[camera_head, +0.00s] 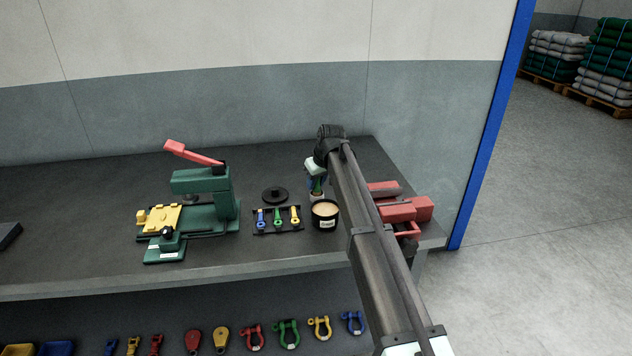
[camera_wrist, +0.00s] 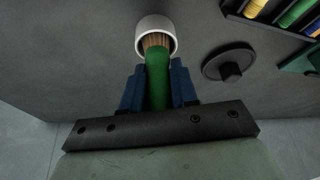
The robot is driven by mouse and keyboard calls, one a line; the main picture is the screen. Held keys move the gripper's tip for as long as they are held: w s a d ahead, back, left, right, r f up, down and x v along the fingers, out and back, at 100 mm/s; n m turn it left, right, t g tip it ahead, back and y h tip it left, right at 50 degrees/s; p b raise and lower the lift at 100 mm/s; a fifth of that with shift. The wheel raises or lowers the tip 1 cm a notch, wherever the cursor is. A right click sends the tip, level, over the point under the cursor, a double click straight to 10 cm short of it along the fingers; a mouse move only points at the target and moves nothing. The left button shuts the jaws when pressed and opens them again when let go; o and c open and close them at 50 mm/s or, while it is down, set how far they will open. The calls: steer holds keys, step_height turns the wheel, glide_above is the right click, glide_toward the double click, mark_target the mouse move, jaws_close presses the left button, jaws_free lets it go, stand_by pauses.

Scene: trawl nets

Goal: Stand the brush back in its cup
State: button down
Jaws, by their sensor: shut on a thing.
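My gripper (camera_head: 317,180) is shut on the green handle of the brush (camera_wrist: 158,88), with a blue finger on each side of it. The brush points bristles first at a white cup (camera_wrist: 143,27). In the wrist view the brown bristles lie over the cup's open mouth; I cannot tell how deep they reach. In the head view the cup (camera_head: 316,197) stands on the bench under my gripper, partly hidden behind a black pot, and a bit of the green brush (camera_head: 318,186) shows above it.
The black pot (camera_head: 325,221) with cream contents stands right in front of the cup. A round black lid (camera_head: 275,195) and a rack of coloured tools (camera_head: 278,228) lie to the left. A green press (camera_head: 205,205) stands further left, and a red vise (camera_head: 405,210) on the right.

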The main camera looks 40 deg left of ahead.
steer(key=c, duration=0.9)
jaws_free()
steer(key=shift+o, duration=0.2)
steer(key=v, duration=1.2)
